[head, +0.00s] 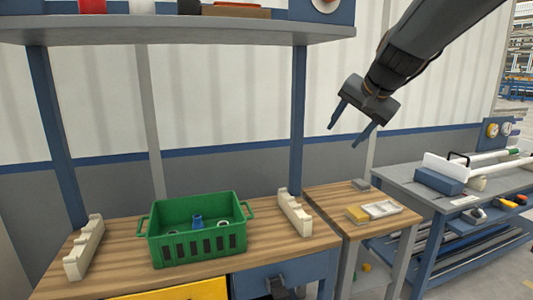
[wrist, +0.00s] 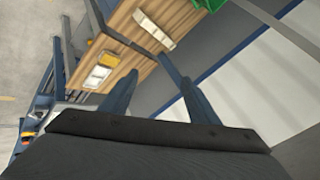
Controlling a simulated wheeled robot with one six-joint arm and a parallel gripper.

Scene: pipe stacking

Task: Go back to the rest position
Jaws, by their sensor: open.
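My gripper (head: 349,122) is raised in the air at the upper right of the head view, in front of the wall. Its two blue fingers are spread with nothing between them, and they point down. The fingers also show in the wrist view (wrist: 160,90), apart and empty. The gripper is well above the wooden tables and touches nothing.
A green crate (head: 183,249) with a few small parts stands on the wooden bench between two notched cream supports (head: 84,248) (head: 295,213). A side table (head: 350,196) holds a yellow-and-white item. A grey workbench with white pipes (head: 490,158) stands right. A shelf (head: 180,29) hangs above.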

